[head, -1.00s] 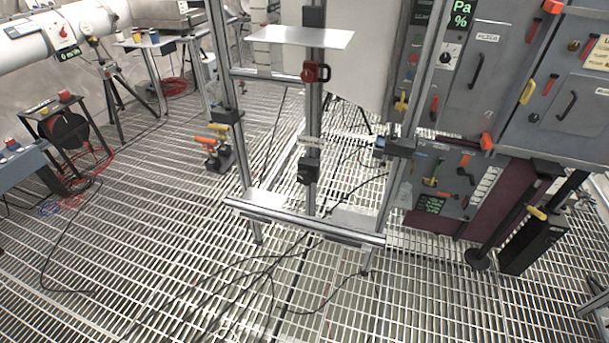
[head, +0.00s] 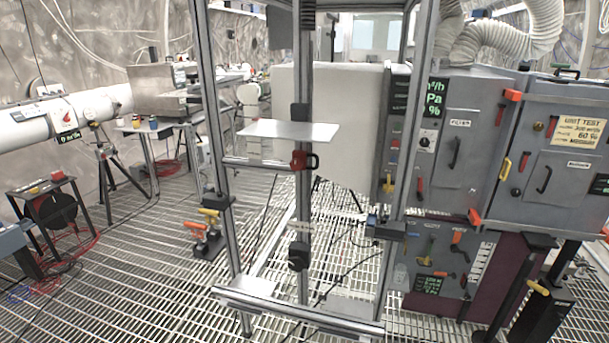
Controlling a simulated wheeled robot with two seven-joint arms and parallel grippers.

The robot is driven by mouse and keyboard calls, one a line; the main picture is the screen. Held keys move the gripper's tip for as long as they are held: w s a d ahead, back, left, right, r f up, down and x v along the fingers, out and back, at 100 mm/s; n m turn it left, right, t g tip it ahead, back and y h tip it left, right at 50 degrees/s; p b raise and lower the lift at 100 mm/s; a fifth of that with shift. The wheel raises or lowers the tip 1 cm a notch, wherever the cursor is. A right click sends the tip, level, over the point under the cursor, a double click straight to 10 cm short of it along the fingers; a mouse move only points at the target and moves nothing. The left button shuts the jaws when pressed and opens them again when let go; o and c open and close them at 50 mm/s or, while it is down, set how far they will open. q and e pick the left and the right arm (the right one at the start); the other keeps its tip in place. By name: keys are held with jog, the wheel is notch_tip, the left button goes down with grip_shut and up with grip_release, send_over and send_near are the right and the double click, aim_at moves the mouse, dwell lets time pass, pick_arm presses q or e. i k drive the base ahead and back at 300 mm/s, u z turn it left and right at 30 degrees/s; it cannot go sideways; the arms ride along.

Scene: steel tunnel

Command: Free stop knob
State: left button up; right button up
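An aluminium profile frame (head: 213,120) stands in the middle, with a central upright (head: 303,210). The upright carries a red clamp-like part (head: 304,160) just below a flat light plate (head: 290,131), and a black knob-like part (head: 298,258) lower down. A blue and black block (head: 385,228) sits on the right post. I cannot tell which of these is the stop knob, as no label on them is readable. Neither of my grippers is in view.
Grey cabinets (head: 470,150) with coloured handles stand at the right. A black stand (head: 545,310) with a yellow handle is at lower right. Red-and-black reel (head: 52,208), tripod (head: 112,165) and bench (head: 175,130) are at the left. Cables cross the grating floor (head: 150,270).

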aim_at(296, 165)
jog(key=k, duration=1.3)
jog(key=z, duration=0.65)
jog(key=i, duration=0.55)
jog(key=z, duration=0.6)
jog(key=i, duration=1.2)
jog(key=u, duration=0.6)
